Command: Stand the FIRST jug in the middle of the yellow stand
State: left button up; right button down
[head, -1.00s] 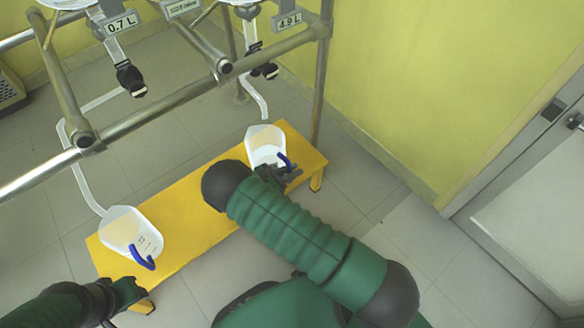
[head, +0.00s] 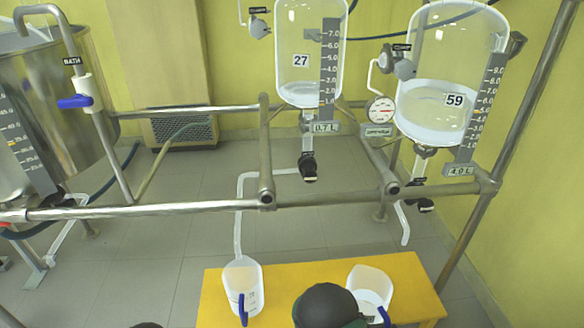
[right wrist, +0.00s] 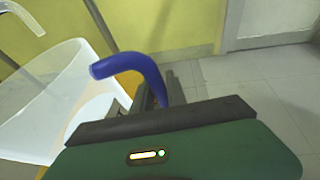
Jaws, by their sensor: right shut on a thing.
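Two white, open jugs with blue handles stand on the yellow stand (head: 300,285). The left jug (head: 243,280) is towards its left end, under the white tube from vessel 27. The right jug (head: 370,280) is towards its right end, with a little pale content low inside. I cannot tell which one is FIRST. In the right wrist view my right gripper (right wrist: 148,97) is shut on the blue handle (right wrist: 135,66) of the right jug (right wrist: 60,95). In the head view my dark arm covers the stand between the jugs and hides that gripper. My left gripper is out of view.
A metal frame rail (head: 200,206) runs across above the stand. It carries glass vessel 27 (head: 309,60) and glass vessel 59 (head: 449,65). A white tube end (head: 405,235) hangs just behind the right jug. A steel bath (head: 70,75) stands at the left.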

jog(key=s+a+r+n+t+y, duration=0.3)
jog(key=a+r+n+t, duration=0.35)
jog(key=a+r, duration=0.5)
notch_tip(320, 180, up, 32)
jog(key=d+p, duration=0.2)
jog(key=p, duration=3.4)
jog(key=shift+m+p, duration=0.35)
jog(key=shift+p, duration=0.05)
jog(key=shift+w, duration=0.2)
jog(key=shift+d, duration=0.1)
